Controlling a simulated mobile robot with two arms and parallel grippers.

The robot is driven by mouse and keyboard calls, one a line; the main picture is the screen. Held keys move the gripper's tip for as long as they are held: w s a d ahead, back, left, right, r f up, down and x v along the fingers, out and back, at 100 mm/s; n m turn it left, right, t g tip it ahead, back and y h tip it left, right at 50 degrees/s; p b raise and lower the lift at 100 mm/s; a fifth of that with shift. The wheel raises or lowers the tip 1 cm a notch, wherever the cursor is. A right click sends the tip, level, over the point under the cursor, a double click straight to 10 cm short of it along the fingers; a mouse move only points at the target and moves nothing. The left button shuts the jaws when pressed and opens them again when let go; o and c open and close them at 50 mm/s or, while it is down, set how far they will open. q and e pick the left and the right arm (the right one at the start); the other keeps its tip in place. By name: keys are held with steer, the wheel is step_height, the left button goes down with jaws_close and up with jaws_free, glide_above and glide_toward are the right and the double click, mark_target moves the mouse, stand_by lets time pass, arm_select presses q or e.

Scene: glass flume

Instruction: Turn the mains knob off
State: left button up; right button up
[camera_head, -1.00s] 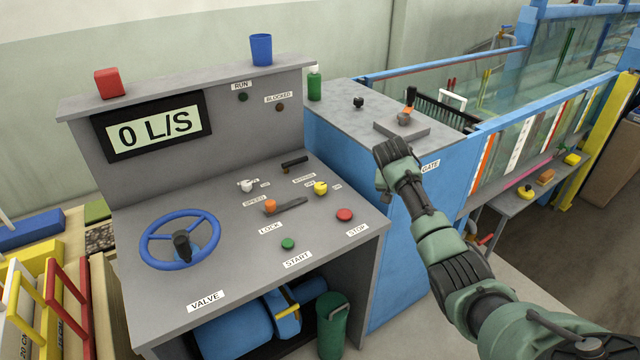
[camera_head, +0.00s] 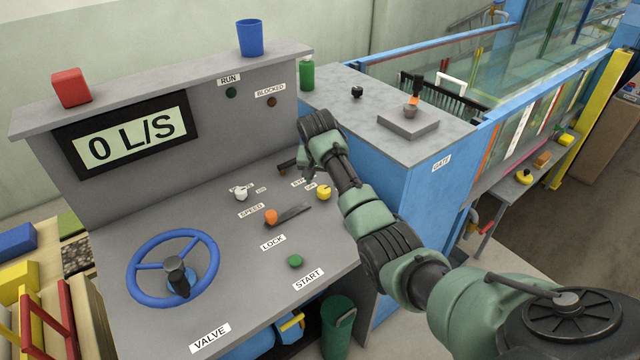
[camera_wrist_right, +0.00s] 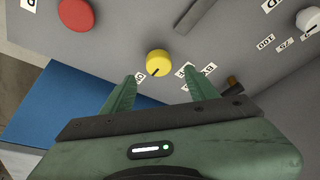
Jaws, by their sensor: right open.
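A yellow round knob (camera_head: 323,193) sits on the right part of the sloped grey control panel (camera_head: 215,215). My left gripper is not in view.
A red button (camera_wrist_right: 76,14) and a white knob (camera_wrist_right: 308,20) are on the same panel. An orange-tipped lever (camera_head: 271,216), a green button (camera_head: 295,261) and a blue valve wheel (camera_head: 140,283) lie further left. A blue cabinet (camera_head: 385,200) stands at the right.

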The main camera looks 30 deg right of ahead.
mark_target(324, 189)
steer(key=x, duration=0.2)
steer(key=shift+s+d+f, duration=0.15)
steer(key=shift+f, duration=0.1)
steer(key=x, duration=0.2)
steer(key=shift+w+f, duration=0.35)
steer(key=shift+f, duration=0.1)
steer(key=shift+d+f, duration=0.1)
jaws_close()
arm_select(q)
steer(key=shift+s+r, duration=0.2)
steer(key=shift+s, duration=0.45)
